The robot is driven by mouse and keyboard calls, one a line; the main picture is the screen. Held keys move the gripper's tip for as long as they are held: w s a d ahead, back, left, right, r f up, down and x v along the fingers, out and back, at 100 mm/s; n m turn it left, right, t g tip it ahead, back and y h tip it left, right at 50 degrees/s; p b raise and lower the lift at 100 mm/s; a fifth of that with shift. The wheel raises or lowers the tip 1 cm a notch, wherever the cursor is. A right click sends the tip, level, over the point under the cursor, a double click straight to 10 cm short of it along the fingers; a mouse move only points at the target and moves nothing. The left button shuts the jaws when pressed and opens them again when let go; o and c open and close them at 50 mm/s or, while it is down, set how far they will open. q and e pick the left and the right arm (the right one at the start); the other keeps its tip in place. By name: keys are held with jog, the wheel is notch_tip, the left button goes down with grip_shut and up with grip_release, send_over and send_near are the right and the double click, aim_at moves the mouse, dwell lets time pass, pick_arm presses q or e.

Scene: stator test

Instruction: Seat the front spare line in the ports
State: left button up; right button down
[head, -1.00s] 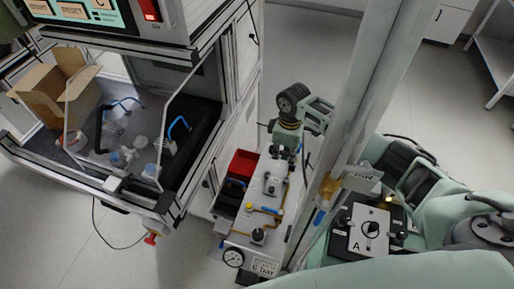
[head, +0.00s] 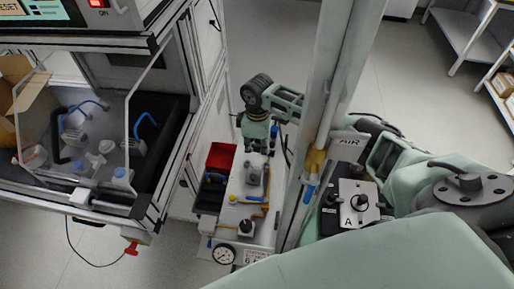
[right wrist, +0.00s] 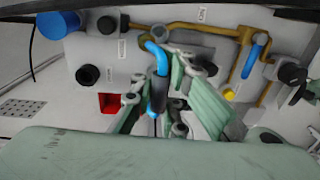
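My right gripper (head: 256,137) points down over the far end of the white pneumatic panel (head: 238,190) in the head view. In the right wrist view its pale green fingers (right wrist: 160,92) close around a bent blue line with a black sleeve (right wrist: 159,62), which I take for the front spare line. The line stands roughly upright in that view, its upper end hooking left. Its lower end is partly hidden by the fingers. Brass pipes (right wrist: 195,27) and black round fittings (right wrist: 88,74) show on the panel; I cannot tell which are the ports. My left gripper is not in view.
A red bin (head: 221,156) stands left of the panel, and a pressure gauge (head: 223,254) is at its near end. A cabinet with blue-hosed parts (head: 146,122) stands further left. A plate marked A (head: 357,204) lies right of the column. A large blue cylinder (right wrist: 58,25) shows in the wrist view.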

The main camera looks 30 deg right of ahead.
aim_at(256, 168)
dwell(0.3)
jog(key=shift+s+a+f, duration=0.1)
jog(key=shift+s+f, duration=0.05)
jog(key=shift+f, duration=0.05)
dwell(0.3)
jog(key=shift+s+a+f+p, duration=0.3)
jog(key=shift+s+f, duration=0.15)
jog(key=shift+f, duration=0.15)
jog(key=shift+s+a+f+p, duration=0.2)
jog(key=shift+s+a+f, duration=0.15)
jog(key=shift+f, duration=0.25)
jog(key=shift+f, duration=0.25)
jog(key=shift+f+b, duration=0.5)
jog(key=shift+f, duration=0.2)
jog(key=shift+f+b, duration=0.3)
jog(key=shift+f, duration=0.35)
dwell(0.5)
jog(key=c, duration=2.5)
grip_release()
jog(key=shift+s, duration=0.1)
